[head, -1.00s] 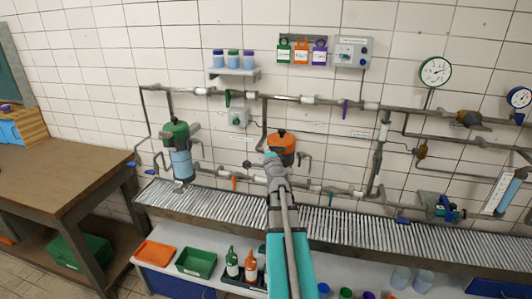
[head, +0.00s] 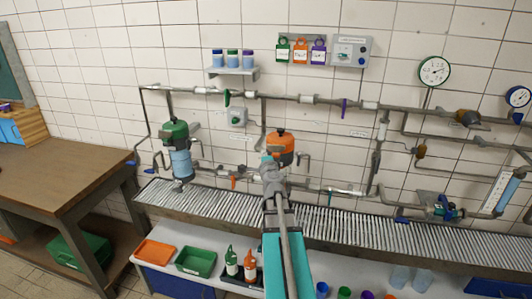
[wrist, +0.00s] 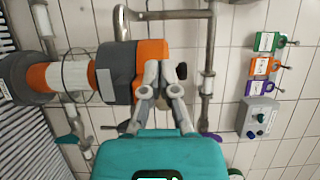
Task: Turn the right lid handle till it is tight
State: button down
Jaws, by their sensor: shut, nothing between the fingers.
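The right housing has an orange lid (head: 283,140) with a small dark handle (head: 281,131) on top. The wrist view is turned on its side; there the orange lid (wrist: 152,52) lies left of centre and the dark handle (wrist: 181,71) sticks out to its right. My gripper (head: 266,157) is shut and empty, in front of the lid's left side in the head view. In the wrist view my gripper's fingers (wrist: 161,66) overlap the lid's edge, just beside the handle. Whether they touch either one I cannot tell.
The left housing with a green lid (head: 175,131) stands apart to the left. Pipes (head: 250,95) run along the wall above and beside the orange lid. A slatted grating (head: 350,225) lies below. Tags (head: 300,50) and a control box (head: 351,50) hang higher up.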

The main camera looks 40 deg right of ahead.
jog(key=w+a, duration=0.1)
jog(key=a, duration=0.9)
jog(key=shift+w+a, duration=0.15)
jog(key=shift+a, duration=0.05)
jog(key=w+a+f+n+g+y, duration=0.15)
jog(key=a+n+y, duration=0.3)
jog(key=a, duration=0.45)
jog(key=w+a+f+n+y, duration=0.2)
jog(key=a+f+n+y, duration=0.15)
jog(key=a+n, duration=0.4)
jog(key=w+a+f+n+g+y, duration=0.15)
jog(key=a+n+y, duration=0.3)
jog(key=a, duration=0.55)
jog(key=s+a+f+n+g+y, duration=0.1)
jog(key=s+a+f+n+g, duration=0.55)
jog(key=a+f, duration=0.25)
jog(key=s+a+f+n+g+h, duration=0.1)
jog(key=s+f+g+h, duration=0.2)
jog(key=s, duration=0.6)
jog(key=shift+s+n+g, duration=0.15)
jog(key=shift+n+g, duration=0.25)
jog(key=shift+g, duration=0.85)
jog(key=shift+h, duration=0.25)
